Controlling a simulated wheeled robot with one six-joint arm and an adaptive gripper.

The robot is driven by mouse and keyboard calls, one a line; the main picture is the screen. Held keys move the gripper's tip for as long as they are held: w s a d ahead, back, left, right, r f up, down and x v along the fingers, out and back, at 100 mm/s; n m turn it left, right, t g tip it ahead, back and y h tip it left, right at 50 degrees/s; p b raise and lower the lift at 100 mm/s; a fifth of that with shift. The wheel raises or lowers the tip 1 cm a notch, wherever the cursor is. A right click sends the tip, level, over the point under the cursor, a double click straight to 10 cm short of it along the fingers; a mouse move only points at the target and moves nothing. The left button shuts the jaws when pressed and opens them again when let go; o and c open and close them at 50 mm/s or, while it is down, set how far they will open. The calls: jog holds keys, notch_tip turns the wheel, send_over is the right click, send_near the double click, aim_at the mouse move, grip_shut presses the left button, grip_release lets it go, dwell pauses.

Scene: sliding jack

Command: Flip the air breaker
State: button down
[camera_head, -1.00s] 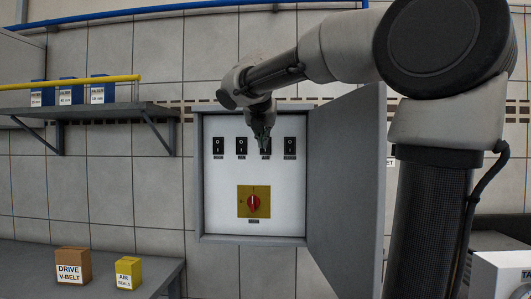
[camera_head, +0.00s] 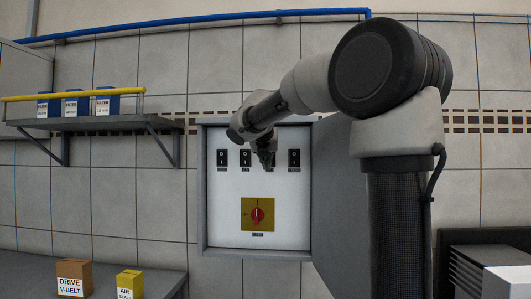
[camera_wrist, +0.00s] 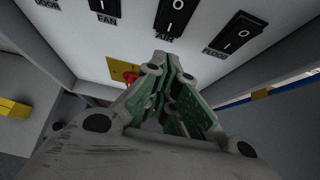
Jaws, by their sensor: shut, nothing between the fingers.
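The air breaker is the third black rocker switch from the left, labelled AIR, at the top edge of the wrist view (camera_wrist: 174,16). In the head view my gripper (camera_head: 267,160) is in front of it and hides most of it. In the wrist view my gripper (camera_wrist: 174,66) is shut with nothing in it. Its tips point at the panel just below the AIR label; I cannot tell whether they touch. Which way the rocker is tilted is unclear.
The FAN switch (camera_head: 245,158) and a right-hand switch (camera_head: 294,158) flank it closely. Below is a red rotary MAIN switch (camera_head: 257,215) on a yellow plate. The open cabinet door (camera_head: 335,200) stands at the right. A shelf (camera_head: 100,122) hangs at left, with boxes below.

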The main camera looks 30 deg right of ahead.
jog(key=shift+w+d+f, duration=0.25)
jog(key=shift+w+d, duration=0.25)
jog(key=shift+w, duration=0.25)
jog(key=shift+w+d+f, duration=0.2)
jog(key=shift+w+d, duration=0.25)
jog(key=shift+w, duration=0.25)
jog(key=shift+w+d+f, duration=0.25)
jog(key=shift+w+d, duration=0.25)
jog(key=shift+w, duration=0.25)
jog(key=shift+w+d+f, duration=0.15)
jog(key=shift+w+d, duration=0.05)
jog(key=shift+w, duration=0.05)
